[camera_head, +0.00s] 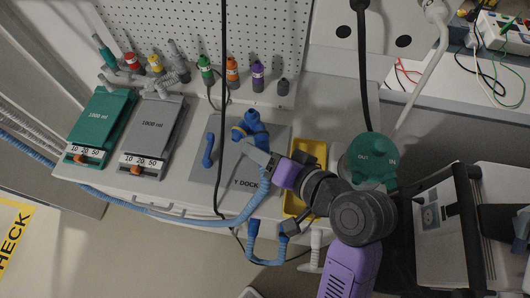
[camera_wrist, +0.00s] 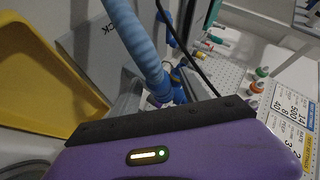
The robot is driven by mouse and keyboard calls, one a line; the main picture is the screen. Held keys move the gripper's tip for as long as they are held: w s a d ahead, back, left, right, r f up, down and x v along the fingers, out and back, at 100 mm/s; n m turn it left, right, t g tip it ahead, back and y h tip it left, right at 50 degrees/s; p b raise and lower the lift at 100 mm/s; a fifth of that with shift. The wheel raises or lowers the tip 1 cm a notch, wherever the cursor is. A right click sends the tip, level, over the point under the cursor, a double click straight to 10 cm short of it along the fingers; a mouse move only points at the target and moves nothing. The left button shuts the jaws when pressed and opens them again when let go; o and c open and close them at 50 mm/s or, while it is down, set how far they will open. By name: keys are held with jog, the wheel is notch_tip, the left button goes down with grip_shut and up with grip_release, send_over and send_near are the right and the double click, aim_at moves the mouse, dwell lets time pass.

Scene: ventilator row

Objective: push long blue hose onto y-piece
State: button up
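The long blue hose (camera_head: 225,221) runs along the bench front and bends up to my gripper (camera_head: 262,158). The wrist view shows its ribbed length (camera_wrist: 138,35) coming down to the fingers of my gripper (camera_wrist: 150,100), which appear shut on it near its end. The blue Y-piece (camera_head: 251,124) stands on the grey Y DOCK plate (camera_head: 225,172), just beyond my fingertips. Blue parts of the Y-piece (camera_wrist: 179,84) show behind the hose in the wrist view. The hose end is partly hidden by my fingers, and I cannot tell whether it touches the Y-piece.
A short blue piece (camera_head: 208,150) lies on the plate's left. A yellow tray (camera_head: 308,150) is beside my wrist. A black cable (camera_head: 222,100) hangs across the plate. Green (camera_head: 102,120) and grey (camera_head: 152,130) test lungs stand left. A blue looped hose (camera_head: 262,260) hangs in front.

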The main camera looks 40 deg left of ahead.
jog(key=v, duration=0.7)
jog(key=shift+d+r+b, duration=0.2)
jog(key=shift+d+b, duration=0.1)
jog(key=shift+d, duration=0.05)
jog(key=shift+s, duration=0.15)
